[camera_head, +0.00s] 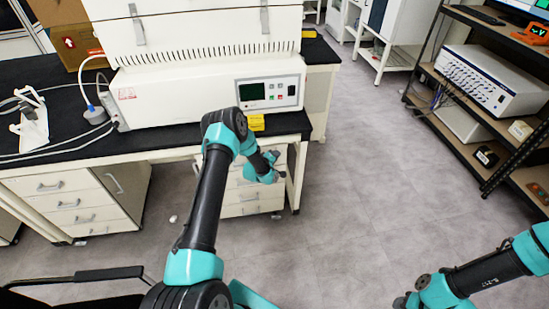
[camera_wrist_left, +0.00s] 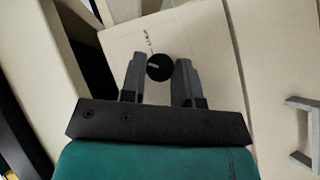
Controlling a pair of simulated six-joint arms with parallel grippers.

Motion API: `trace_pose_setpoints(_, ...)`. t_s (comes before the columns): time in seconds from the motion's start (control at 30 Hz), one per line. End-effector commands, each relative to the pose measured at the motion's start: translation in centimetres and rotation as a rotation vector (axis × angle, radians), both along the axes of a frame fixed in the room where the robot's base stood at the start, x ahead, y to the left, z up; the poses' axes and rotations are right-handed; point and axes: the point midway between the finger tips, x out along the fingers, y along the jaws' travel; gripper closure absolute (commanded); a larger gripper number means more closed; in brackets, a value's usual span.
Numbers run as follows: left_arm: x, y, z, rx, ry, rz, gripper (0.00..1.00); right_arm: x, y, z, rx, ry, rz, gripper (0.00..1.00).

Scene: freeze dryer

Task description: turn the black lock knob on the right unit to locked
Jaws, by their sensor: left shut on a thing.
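The black lock knob (camera_wrist_left: 159,67) is round with a pale pointer mark and sits on a cream panel in the left wrist view. The two grey fingers of my left gripper (camera_wrist_left: 160,78) are on either side of it, shut on it. In the head view, my left gripper (camera_head: 279,175) is small, low beside the cream drawers under the bench, and I cannot make out the knob there. Only part of my right arm shows at the lower right; its gripper is not visible.
The white freeze dryer (camera_head: 190,93) stands on the black-topped bench (camera_head: 60,140). A shelf rack with a white instrument (camera_head: 490,80) is at the right. The grey floor (camera_head: 370,180) between is clear. A metal handle (camera_wrist_left: 304,130) is at the right of the wrist view.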

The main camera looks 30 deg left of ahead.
Motion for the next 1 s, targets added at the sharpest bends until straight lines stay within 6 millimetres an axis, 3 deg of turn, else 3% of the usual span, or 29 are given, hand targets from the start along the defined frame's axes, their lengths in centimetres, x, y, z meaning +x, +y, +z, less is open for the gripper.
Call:
trace_pose_setpoints(0.4, 0.28, -0.26, 0.48, 0.26, 0.226, 0.0, 0.94, 0.0, 0.0, 0.0, 0.0, 0.0, 0.0, 0.57)
trace_pose_setpoints(1.0, 0.5, -0.44, 0.63, 0.503, 0.439, 0.002, 0.94, 0.0, 0.0, 0.0, 0.0, 0.0, 0.0, 0.57)
